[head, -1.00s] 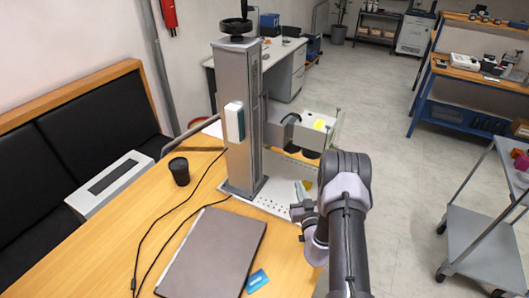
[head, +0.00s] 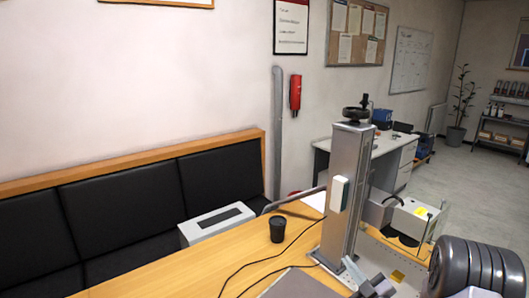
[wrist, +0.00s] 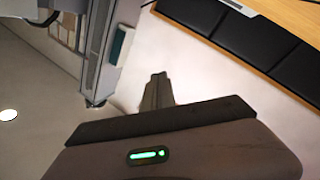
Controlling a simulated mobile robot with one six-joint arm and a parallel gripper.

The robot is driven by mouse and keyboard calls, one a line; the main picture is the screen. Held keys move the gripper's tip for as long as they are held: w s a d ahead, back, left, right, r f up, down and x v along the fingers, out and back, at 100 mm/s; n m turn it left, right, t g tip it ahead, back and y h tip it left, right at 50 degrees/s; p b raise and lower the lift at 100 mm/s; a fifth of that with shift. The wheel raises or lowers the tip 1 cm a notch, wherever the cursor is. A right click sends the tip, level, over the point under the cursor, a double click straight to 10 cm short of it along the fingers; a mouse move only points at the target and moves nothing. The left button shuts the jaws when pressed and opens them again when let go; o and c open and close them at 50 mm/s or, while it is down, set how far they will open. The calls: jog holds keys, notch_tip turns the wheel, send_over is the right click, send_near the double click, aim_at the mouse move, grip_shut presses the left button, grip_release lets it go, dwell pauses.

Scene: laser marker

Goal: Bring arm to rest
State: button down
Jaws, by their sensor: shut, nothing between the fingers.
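My gripper (wrist: 158,78) shows in the wrist view with its dark fingers together and nothing between them. A green light glows on its body. In the head view, part of my arm (head: 475,265) fills the lower right corner, in front of the laser marker's base. The laser marker's grey column (head: 343,190) stands upright on the wooden table, with a black handwheel on top. The column also shows tilted at the upper left of the wrist view (wrist: 98,55), apart from the fingers.
A black cup (head: 277,229) and cables are on the wooden table (head: 215,265). A dark flat laptop-like object (head: 300,285) lies at the front edge of view. A black padded bench (head: 125,205) runs along the wall. Open floor (head: 465,180) lies to the right.

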jog(key=s+a+r+n+g+y+b, duration=0.1)
jog(key=a+r+n+g+y, duration=0.15)
jog(key=a+n, duration=0.25)
jog(key=s+a+r+n+g+y, duration=0.2)
jog(key=a+r+n+y, duration=0.2)
jog(key=a+n, duration=0.2)
jog(key=s+a+r+n+g+y+b, duration=0.15)
jog(key=s+a+r+n+g, duration=0.25)
jog(key=s+a+n+g, duration=0.75)
jog(key=s+f+n+h+b, duration=0.2)
jog(key=s+n+h, duration=0.4)
jog(key=s+n, duration=1.2)
jog(key=s+d+n+t+h+b, duration=0.1)
jog(key=d+n+h, duration=0.4)
jog(key=n, duration=1.1)
jog(key=s+d+t, duration=0.1)
jog(key=d+t, duration=0.1)
jog(key=shift+d+t+b, duration=0.3)
jog(key=shift+d+t, duration=0.1)
